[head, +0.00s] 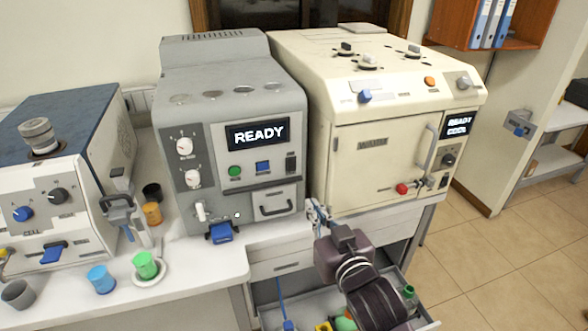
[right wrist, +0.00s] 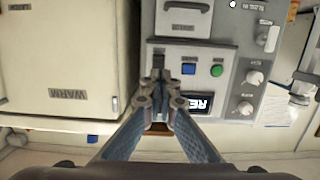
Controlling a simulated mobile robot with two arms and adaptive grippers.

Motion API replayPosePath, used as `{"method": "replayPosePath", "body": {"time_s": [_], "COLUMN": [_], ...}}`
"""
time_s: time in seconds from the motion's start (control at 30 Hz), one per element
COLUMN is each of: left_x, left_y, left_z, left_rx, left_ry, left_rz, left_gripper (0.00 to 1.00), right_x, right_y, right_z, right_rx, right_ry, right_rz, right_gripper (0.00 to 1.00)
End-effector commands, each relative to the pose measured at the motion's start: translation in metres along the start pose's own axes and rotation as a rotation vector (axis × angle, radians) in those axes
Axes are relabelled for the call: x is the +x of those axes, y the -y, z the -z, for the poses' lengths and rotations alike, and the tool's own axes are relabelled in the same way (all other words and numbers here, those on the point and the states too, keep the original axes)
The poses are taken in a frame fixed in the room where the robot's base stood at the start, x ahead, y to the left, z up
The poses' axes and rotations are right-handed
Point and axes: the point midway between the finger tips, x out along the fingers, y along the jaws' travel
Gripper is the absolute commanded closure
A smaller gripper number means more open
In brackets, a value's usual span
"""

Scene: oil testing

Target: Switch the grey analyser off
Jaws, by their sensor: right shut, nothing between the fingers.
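The grey analyser (head: 232,100) stands on the counter in the middle of the head view. Its display (head: 258,134) is lit and reads READY. Below it are a green button (head: 235,171), a blue button (head: 263,167) and a black rocker switch (head: 291,163). My right gripper (head: 316,207) is shut and empty, low in front of the analyser's right edge. In the right wrist view the scene is upside down, and the fingertips (right wrist: 160,84) line up with the black switch (right wrist: 160,65), partly covering it. I cannot tell whether they touch it. My left gripper is not in view.
A cream machine (head: 375,115) stands close on the right, its door handle (head: 426,148) sticking out. A blue-topped tester (head: 65,165) stands at left. Cups, including a green one (head: 145,265), sit on the counter. An open drawer (head: 268,317) lies below my right arm.

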Motion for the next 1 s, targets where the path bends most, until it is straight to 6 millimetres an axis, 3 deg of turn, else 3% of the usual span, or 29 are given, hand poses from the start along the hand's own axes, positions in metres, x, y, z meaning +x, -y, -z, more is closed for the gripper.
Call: {"method": "replayPosePath", "body": {"time_s": [0.1,0.53,1.0], "left_x": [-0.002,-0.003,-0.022], "left_y": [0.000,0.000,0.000], "left_z": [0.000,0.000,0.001], "left_rx": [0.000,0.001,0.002], "left_ry": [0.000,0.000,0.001], "left_rz": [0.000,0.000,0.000], "left_gripper": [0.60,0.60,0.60], "right_x": [-0.004,0.001,0.068], "right_y": [0.002,0.001,0.002], "right_z": [0.012,0.012,0.015], "right_rx": [0.001,0.002,0.003], "right_ry": [-0.017,-0.017,-0.017], "right_rz": [0.002,0.002,0.003], "right_gripper": [1.00,1.00,1.00]}}
